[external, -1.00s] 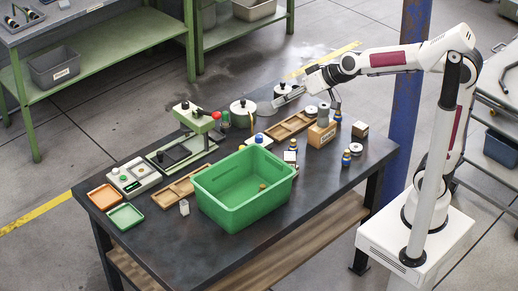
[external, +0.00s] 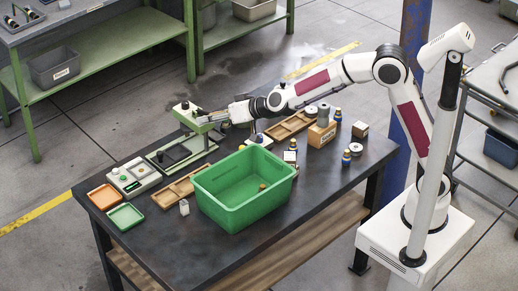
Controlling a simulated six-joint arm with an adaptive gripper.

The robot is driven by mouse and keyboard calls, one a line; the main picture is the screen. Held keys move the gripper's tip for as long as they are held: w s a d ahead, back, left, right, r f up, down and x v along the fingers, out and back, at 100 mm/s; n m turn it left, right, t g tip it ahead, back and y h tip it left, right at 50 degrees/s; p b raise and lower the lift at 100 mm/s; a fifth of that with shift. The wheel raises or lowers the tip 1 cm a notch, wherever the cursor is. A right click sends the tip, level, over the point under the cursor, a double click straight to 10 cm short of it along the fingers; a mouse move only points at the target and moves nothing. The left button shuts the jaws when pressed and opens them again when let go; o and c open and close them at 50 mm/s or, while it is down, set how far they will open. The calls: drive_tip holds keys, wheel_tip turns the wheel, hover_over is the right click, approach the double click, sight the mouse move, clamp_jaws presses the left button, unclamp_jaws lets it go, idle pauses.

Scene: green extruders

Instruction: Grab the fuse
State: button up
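I cannot tell for certain which small part is the fuse. A small brown piece (external: 262,187) shows in the green bin (external: 235,205). My gripper (external: 205,118) is low over the back of the table, right beside the green press (external: 190,150). Its fingertips overlap the press's top in the picture, and contact cannot be told. Whether it is open or holds anything is too small to see.
A control box (external: 133,177), an orange tray (external: 104,197) and a green tray (external: 125,216) are at the left. Wooden trays (external: 180,190) and a wooden box (external: 321,134) stand around the bin. The table's front left is clear.

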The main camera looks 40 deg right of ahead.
drive_tip(key=w+a+f+t+h, duration=0.1)
drive_tip(key=w+a+f, duration=0.1)
drive_tip(key=a+f, duration=0.35)
drive_tip(key=m+h, duration=0.2)
drive_tip(key=h, duration=0.3)
approach(186, 202)
drive_tip(key=shift+w+a+f+t, duration=0.1)
drive_tip(key=shift+w+f+t, duration=0.1)
drive_tip(key=shift+w, duration=0.3)
drive_tip(key=shift+w+a+f+t, duration=0.1)
drive_tip(key=shift+w+t, duration=0.1)
drive_tip(key=shift+w, duration=0.25)
drive_tip(key=shift+s+d+f+h, duration=0.15)
drive_tip(key=shift+s+f+h, duration=0.15)
drive_tip(key=shift+f+h, duration=0.15)
drive_tip(key=shift+x, duration=1.35)
drive_tip(key=shift+w, duration=0.1)
